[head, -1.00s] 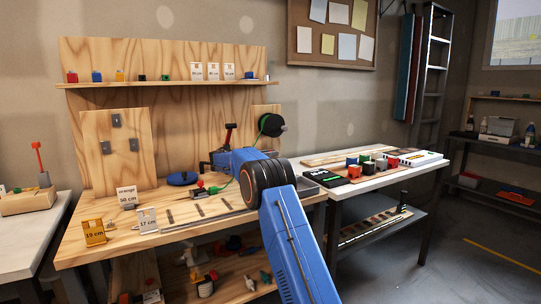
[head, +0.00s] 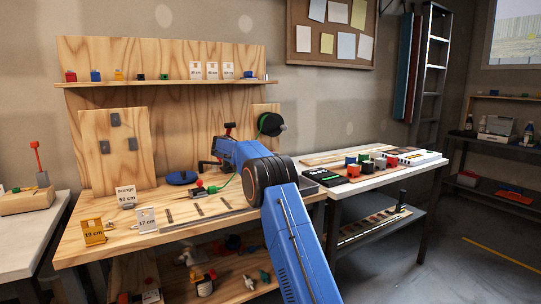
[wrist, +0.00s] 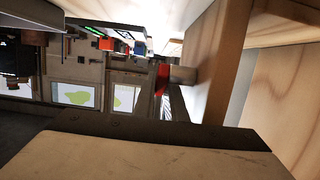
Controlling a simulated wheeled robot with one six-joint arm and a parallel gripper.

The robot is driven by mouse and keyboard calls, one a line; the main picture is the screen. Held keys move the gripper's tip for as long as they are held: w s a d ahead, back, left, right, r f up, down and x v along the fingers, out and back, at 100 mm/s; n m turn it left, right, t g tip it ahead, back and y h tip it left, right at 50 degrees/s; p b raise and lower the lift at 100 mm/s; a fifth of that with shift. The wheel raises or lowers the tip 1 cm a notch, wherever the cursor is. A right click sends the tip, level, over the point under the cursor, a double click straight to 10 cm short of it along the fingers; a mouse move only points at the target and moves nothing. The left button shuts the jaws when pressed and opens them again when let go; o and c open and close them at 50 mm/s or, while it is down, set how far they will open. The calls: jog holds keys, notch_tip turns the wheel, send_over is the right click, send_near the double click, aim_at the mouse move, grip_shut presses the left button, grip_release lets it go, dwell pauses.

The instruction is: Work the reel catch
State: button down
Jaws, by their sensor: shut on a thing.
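A black reel (head: 271,124) with green filament is mounted at the right end of the bench's back panel. A short red-topped lever (head: 229,125), which looks like the reel catch, shows just left of the reel, above my arm. My gripper (head: 206,164) is at the far end of my arm, below and left of the lever. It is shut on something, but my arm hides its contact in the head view. In the wrist view a red piece (wrist: 161,78) shows beside a pale wooden peg. A large pale block with a dark edge fills the bottom.
The wooden bench (head: 105,256) carries a blue disc (head: 182,178), a green strand ending at a red-and-black piece, and label cards (head: 94,231). A shelf (head: 150,83) with small coloured blocks is above. A white table (head: 375,182) with coloured blocks stands to the right.

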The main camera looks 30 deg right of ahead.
jog(key=c, duration=2.1)
grip_release()
jog(key=v, duration=1.7)
jog(key=shift+a+r, duration=0.1)
jog(key=shift+a, duration=0.15)
